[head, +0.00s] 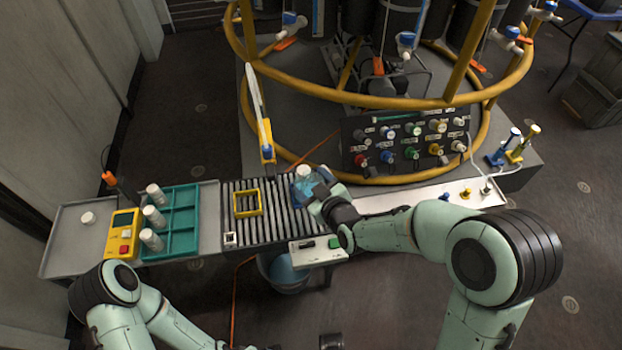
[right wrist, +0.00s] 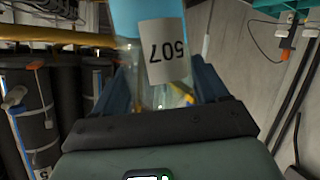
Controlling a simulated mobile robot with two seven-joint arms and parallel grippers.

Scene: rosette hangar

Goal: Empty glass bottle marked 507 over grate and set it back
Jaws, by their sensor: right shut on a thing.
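A glass bottle (head: 305,187) with blue liquid is held by my right gripper (head: 318,195) over the right end of the slatted grate (head: 279,226). In the right wrist view the bottle (right wrist: 160,85) sits between the two fingers. Its white label reads 507, upside down in that picture, and blue fills its upper part there.
A yellow square frame (head: 262,203) lies on the grate. A teal rack (head: 184,222) holds three white-capped bottles, beside a yellow meter (head: 122,240). A white cap (head: 88,217) lies on the left tray (head: 66,240). A bucket (head: 287,280) stands below the grate. A yellow-railed frame (head: 350,98) stands behind.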

